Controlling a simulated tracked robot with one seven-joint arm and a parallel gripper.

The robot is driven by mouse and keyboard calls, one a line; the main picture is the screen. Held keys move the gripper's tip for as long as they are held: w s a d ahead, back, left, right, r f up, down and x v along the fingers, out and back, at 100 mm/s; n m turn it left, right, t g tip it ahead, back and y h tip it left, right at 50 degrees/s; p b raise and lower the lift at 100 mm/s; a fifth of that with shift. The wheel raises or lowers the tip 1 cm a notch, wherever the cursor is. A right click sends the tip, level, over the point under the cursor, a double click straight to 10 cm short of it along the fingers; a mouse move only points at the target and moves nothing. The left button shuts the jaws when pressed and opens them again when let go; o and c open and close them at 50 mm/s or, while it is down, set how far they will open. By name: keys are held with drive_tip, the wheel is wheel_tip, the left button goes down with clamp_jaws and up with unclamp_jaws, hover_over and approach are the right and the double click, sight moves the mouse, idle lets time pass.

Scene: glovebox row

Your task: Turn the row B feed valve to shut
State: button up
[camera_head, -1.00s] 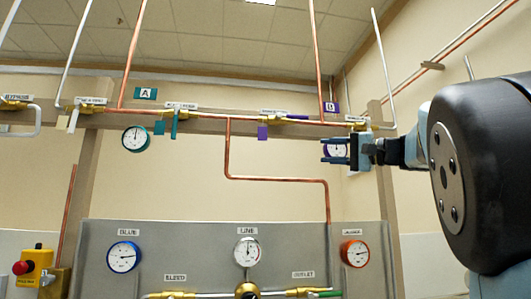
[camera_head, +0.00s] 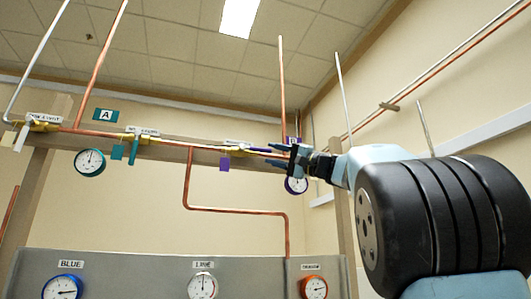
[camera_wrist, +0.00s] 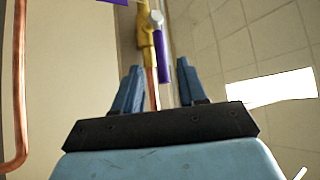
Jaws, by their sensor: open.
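The row B feed valve is a brass valve with a purple lever on the copper pipe. In the head view its lever (camera_head: 260,150) lies along the pipe, right of the purple tag (camera_head: 224,165). In the wrist view the brass body (camera_wrist: 146,42) and purple lever (camera_wrist: 163,60) show just beyond my fingertips, the lever roughly in line with the pipe. My gripper (camera_head: 277,158) is open and empty beside the right end of the lever. In the wrist view my gripper (camera_wrist: 158,72) has its fingers on either side of the lever's line. Contact cannot be told.
A purple-rimmed gauge (camera_head: 296,186) hangs just below my gripper, partly hidden. Left along the pipe are row A's teal lever (camera_head: 134,150), teal tag (camera_head: 117,152) and gauge (camera_head: 90,162). A bent copper pipe (camera_head: 235,209) runs below, above the grey gauge panel (camera_head: 130,265).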

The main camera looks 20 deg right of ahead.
sight(264, 151)
drive_tip(key=shift+x, duration=1.85)
clamp_jaws()
